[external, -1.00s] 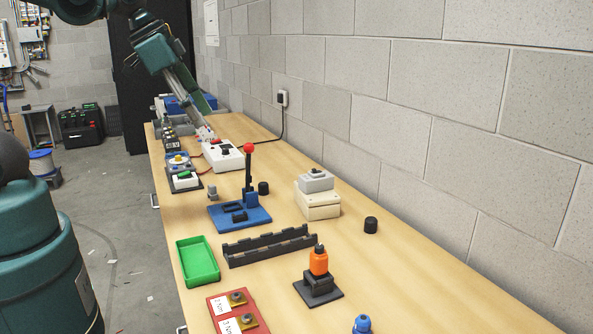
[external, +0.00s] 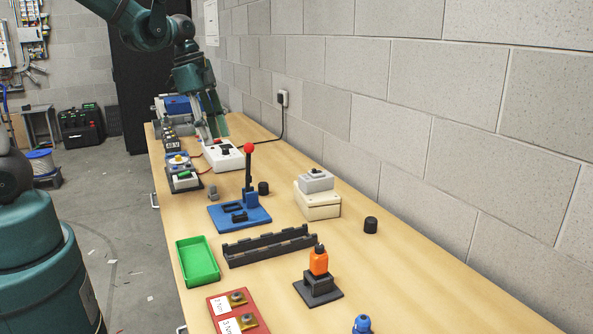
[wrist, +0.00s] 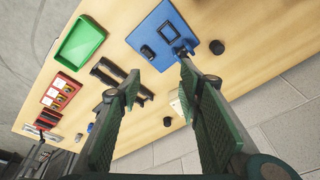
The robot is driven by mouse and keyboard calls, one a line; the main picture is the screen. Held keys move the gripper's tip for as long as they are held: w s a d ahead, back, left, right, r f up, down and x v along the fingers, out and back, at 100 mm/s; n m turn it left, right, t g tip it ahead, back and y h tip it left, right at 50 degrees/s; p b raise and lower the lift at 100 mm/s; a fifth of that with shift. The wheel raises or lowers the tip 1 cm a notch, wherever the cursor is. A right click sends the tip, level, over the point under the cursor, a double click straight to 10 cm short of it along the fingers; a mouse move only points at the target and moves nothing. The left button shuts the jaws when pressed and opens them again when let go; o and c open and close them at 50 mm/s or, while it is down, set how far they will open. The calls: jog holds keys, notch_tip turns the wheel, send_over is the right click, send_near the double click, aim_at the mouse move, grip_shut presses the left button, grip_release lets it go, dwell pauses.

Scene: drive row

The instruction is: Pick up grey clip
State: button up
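A small grey piece, likely the grey clip (external: 213,193), lies on the bench just left of the blue lever base in the external view. I cannot make it out in the wrist view. My gripper (external: 216,134) points down over the far part of the bench, above and beyond the grey piece, near the white box. In the wrist view my gripper (wrist: 156,68) has its two green-padded fingers apart with nothing between them.
The blue base (external: 239,216) with its red-knobbed lever stands beside the grey piece. A white box (external: 223,155) and switch modules (external: 183,178) are behind. A green tray (external: 198,262), black rack (external: 270,246) and orange bottle (external: 319,260) are nearer. A block wall runs along the right.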

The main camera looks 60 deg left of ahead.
jog(key=w+a+f+m+g+h+b, duration=0.15)
jog(key=a+f+m, duration=0.25)
jog(key=a+f, duration=0.45)
jog(key=m+h+b, duration=0.2)
jog(key=m, duration=0.2)
send_near(212, 188)
jog(key=f, duration=0.2)
jog(key=shift+w+a+f, duration=0.2)
jog(key=shift+w+f, duration=0.1)
jog(key=shift+f, duration=0.05)
jog(key=shift+x, duration=1.3)
jog(key=shift+f, duration=0.15)
jog(key=shift+b+x, duration=0.55)
jog(key=shift+x, duration=1.95)
jog(key=shift+a, duration=0.1)
